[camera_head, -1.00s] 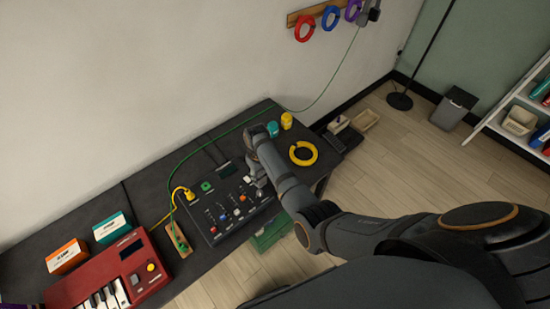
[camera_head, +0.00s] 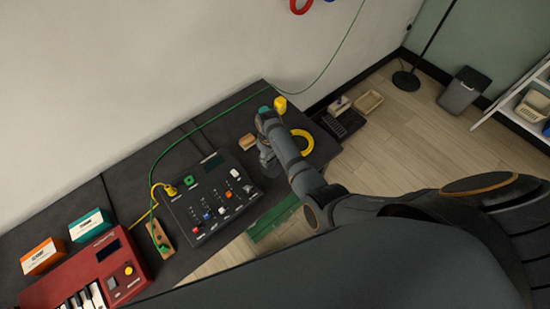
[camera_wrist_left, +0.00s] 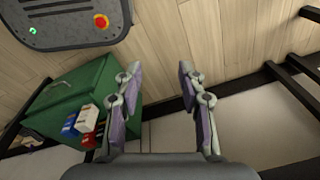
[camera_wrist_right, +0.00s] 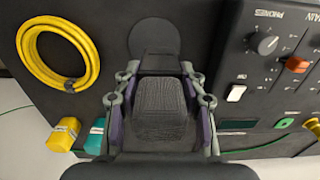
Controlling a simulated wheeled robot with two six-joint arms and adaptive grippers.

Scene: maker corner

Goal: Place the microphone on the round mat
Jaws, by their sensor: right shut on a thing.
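The microphone (camera_wrist_right: 165,105), with a dark mesh surface, sits between the fingers of my right gripper (camera_wrist_right: 160,76), which is shut on it. The dark round mat (camera_wrist_right: 154,36) lies on the table just beyond the microphone in the right wrist view; the microphone's top overlaps its near edge in the picture. I cannot tell how high the microphone is above the table. In the head view my right gripper (camera_head: 266,156) is right of the mixer and hides the mat and most of the microphone. My left gripper (camera_wrist_left: 159,76) is open and empty, away from the table.
The mixer (camera_head: 214,200) is beside my right gripper. A green crate (camera_wrist_left: 84,95) stands on the floor below.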

